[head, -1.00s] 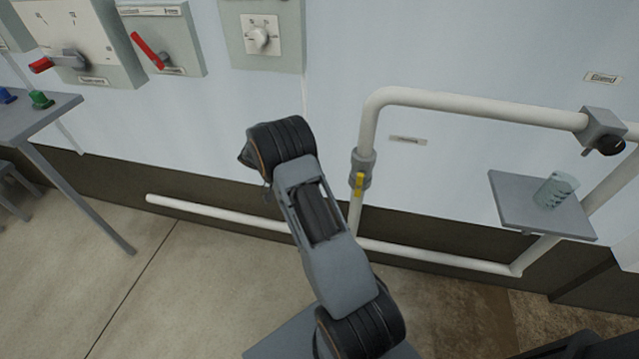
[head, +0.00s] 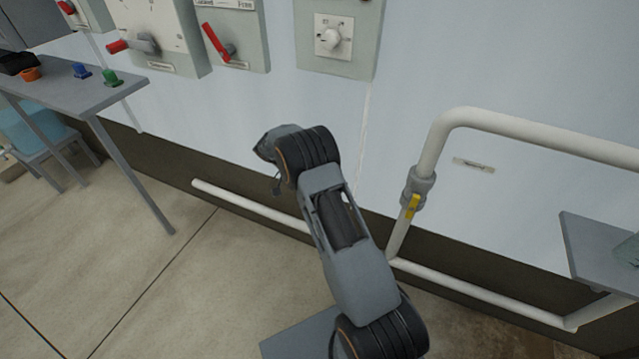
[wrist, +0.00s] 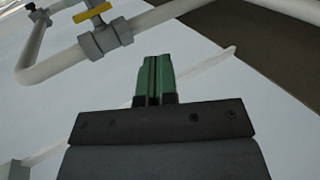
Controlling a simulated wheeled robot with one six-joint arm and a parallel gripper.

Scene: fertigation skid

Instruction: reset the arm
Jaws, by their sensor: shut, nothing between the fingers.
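My gripper (wrist: 153,78) shows in the wrist view, its two green fingers pressed together with nothing between them. Behind the fingers are a pale wall and white pipe. In the head view my arm rises from the bottom middle and bends in front of the wall; the fingers are hidden there behind the arm's far end. The gripper touches nothing that I can see.
A white pipe (head: 545,138) with a yellow-handled valve (head: 412,205) runs right of my arm; the valve also shows in the wrist view (wrist: 93,13). Panels with red levers (head: 216,42) and a dial (head: 332,38) hang above. A grey table (head: 75,99) stands left, a shelf (head: 590,250) right.

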